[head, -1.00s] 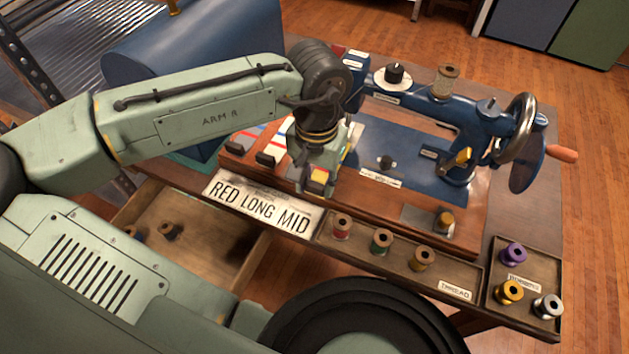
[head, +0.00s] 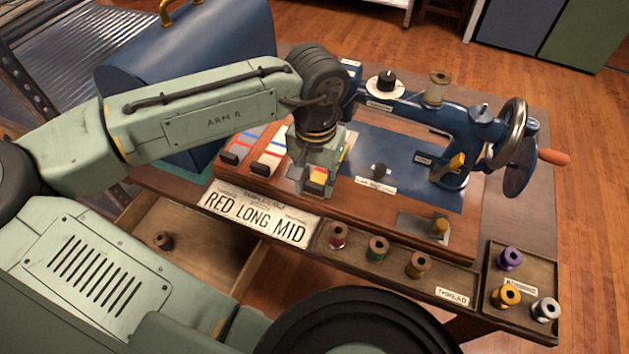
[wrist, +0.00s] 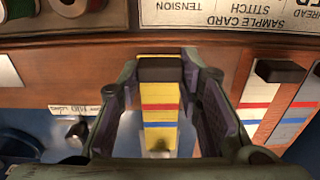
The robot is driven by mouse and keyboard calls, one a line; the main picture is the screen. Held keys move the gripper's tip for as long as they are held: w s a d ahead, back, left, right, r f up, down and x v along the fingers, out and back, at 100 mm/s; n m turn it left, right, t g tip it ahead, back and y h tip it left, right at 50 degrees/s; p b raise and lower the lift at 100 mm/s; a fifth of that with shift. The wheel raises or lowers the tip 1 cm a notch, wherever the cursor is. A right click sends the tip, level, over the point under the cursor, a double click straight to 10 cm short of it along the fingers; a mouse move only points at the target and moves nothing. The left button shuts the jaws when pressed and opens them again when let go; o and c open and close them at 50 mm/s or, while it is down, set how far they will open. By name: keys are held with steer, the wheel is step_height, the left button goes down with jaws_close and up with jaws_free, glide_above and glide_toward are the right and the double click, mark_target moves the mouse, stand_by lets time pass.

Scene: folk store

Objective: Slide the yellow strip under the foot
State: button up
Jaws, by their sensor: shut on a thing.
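The yellow strip (wrist: 160,110) has a red and a blue band and a dark end block (wrist: 160,69). It lies flat on the sewing machine's wooden base, and its near end shows in the head view (head: 317,178). My gripper (wrist: 158,75) is shut on the dark end block, with one finger on each side. In the head view my gripper (head: 316,176) is low over the base's front edge. The blue sewing machine (head: 440,118) stands behind and to the right. Its foot is hidden behind my arm in the head view and cannot be made out in the wrist view.
Two other banded strips (head: 268,158) (head: 240,148) lie left of the yellow one. A card reading RED LONG MID (head: 258,213) stands in front. Thread spools (head: 378,248) fill a tray to its right. An open drawer (head: 185,235) is at lower left, and a blue case (head: 190,70) behind.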

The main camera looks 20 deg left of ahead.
steer(key=shift+w, duration=1.2)
steer(key=shift+f, duration=0.15)
steer(key=o, duration=1)
step_height(320, 180, up, 12)
steer(key=shift+d+r, duration=0.1)
steer(key=shift+s, duration=0.1)
